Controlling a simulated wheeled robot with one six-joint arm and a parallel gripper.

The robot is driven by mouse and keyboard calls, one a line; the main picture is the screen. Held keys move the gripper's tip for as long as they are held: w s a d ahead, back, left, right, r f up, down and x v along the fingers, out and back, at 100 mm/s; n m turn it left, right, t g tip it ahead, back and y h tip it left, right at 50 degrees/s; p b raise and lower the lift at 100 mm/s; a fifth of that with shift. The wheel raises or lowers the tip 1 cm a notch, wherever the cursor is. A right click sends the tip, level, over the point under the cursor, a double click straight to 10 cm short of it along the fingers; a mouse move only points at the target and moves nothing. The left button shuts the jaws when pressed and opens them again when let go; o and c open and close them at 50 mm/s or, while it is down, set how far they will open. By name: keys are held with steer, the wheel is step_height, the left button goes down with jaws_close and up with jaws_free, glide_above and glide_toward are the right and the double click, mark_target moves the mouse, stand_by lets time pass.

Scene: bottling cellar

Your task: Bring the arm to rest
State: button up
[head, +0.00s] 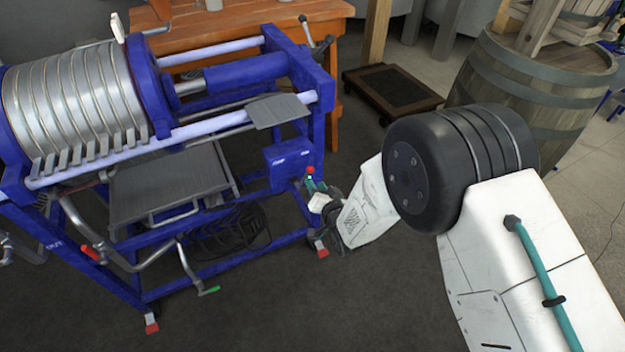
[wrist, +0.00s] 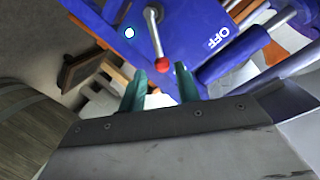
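My arm reaches out from the lower right of the head view, bent at a black joint, with its white forearm running down to the floor-side of a blue press. My gripper (head: 317,188) is close in front of the press's blue switch box (head: 287,166). In the wrist view my gripper (wrist: 159,72) has its two teal fingers apart. A red-knobbed lever (wrist: 162,64) shows between the fingertips with a gap on each side; whether it is beyond them is hard to tell. The box (wrist: 195,30) bears the word OFF. The red knob (head: 310,170) also shows in the head view.
The blue-framed press (head: 318,110) with its ribbed steel cylinder (head: 75,100) fills the left. An orange wooden table (head: 205,32) stands behind it. A barrel (head: 545,90) and a low dark platform (head: 393,90) are at the back right. Dark floor (head: 330,300) lies open in front.

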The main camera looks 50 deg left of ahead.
steer(key=shift+s+d+r, duration=0.15)
steer(key=shift+s+d, duration=0.05)
steer(key=shift+d, duration=0.45)
